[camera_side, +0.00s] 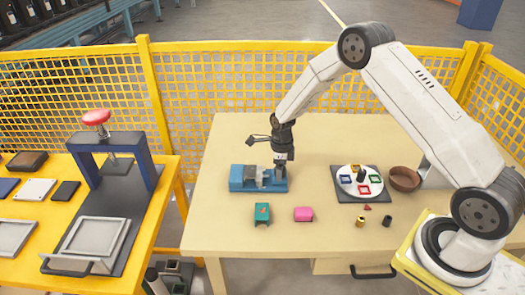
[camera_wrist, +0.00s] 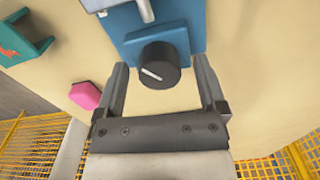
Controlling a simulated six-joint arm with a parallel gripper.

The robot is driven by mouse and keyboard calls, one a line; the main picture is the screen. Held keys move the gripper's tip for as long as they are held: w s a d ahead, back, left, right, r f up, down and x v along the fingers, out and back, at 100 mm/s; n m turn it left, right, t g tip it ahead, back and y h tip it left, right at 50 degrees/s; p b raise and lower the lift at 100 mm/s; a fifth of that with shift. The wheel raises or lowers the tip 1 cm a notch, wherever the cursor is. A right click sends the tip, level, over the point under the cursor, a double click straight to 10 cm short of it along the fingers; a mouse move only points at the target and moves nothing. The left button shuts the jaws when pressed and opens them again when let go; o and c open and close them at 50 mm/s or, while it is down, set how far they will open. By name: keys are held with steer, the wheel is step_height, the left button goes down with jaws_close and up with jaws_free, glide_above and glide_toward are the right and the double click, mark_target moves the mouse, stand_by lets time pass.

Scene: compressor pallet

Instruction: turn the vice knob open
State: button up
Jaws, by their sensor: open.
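The blue vice (camera_side: 243,180) lies on the table in the side view, and its blue end (camera_wrist: 120,22) shows at the top of the wrist view. The round black knob (camera_wrist: 160,62) sits on that end. A white line on its face runs slantwise. In the side view my gripper covers the knob's area, so I cannot make the knob out there. My gripper (camera_side: 282,160) is at the vice's right end. In the wrist view my gripper (camera_wrist: 161,67) is open, one finger on each side of the knob, with a visible gap on both sides.
A green block (camera_side: 262,214) and a pink block (camera_side: 303,214) lie in front of the vice. A white disc (camera_side: 346,187) with coloured pieces, a brown bowl (camera_side: 404,179) and small parts lie to the right. A yellow mesh fence (camera_side: 225,85) stands behind.

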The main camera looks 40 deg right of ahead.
jaws_close()
